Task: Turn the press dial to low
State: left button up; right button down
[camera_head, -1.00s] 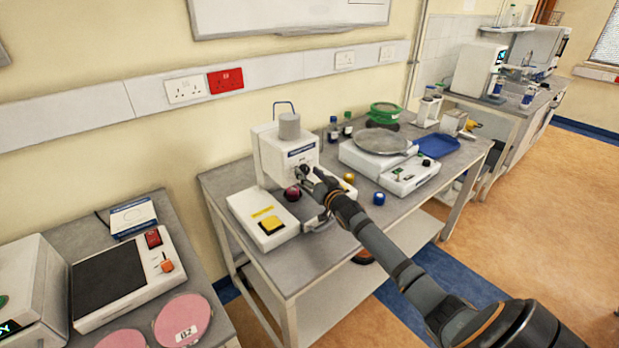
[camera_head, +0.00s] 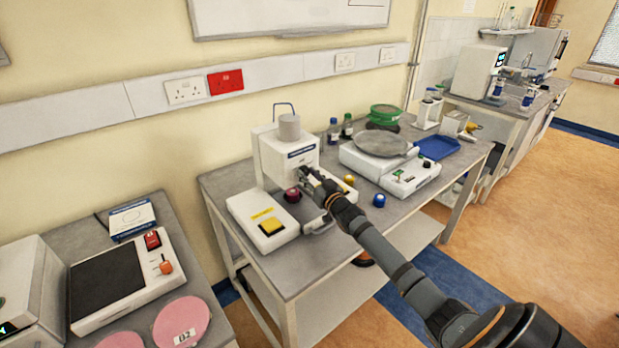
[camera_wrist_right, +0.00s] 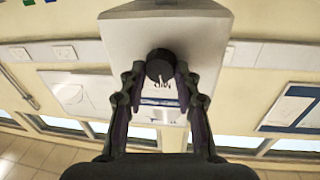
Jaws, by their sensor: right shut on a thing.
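The tablet press (camera_head: 285,150) is a white machine on the grey middle bench, with a grey hopper on top. Its dial (camera_wrist_right: 160,65) is a round black knob with a white pointer line on the press's front face, seen in the right wrist view. My right gripper (camera_head: 305,174) is at the front of the press. In the right wrist view, its two fingers (camera_wrist_right: 160,82) stand on either side of the dial and are shut on it. In the head view the gripper mostly hides the dial. My left gripper is not in view.
A dark red knob (camera_head: 292,195), a yellow knob (camera_head: 349,180) and a blue knob (camera_head: 379,200) are close by. A white balance-like device (camera_head: 390,168) stands to the right, with a blue tray (camera_head: 437,147) beyond.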

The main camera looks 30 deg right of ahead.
jog(key=n, duration=0.1)
jog(key=n+b, duration=0.1)
jog(key=n, duration=0.1)
jog(key=shift+f, duration=0.3)
jog(key=shift+f+n+t+y+b, duration=0.1)
jog(key=shift+n+t+y+b, duration=0.2)
jog(key=shift+n+b, duration=2.15)
jog(key=shift+n+t+y+b, duration=0.25)
jog(key=shift+n+b, duration=1.2)
jog(key=shift+b, duration=1.95)
jog(key=c, duration=1)
grip_release()
jog(key=shift+o, duration=0.2)
jog(key=shift+r, duration=0.2)
notch_tip(320, 180, up, 10)
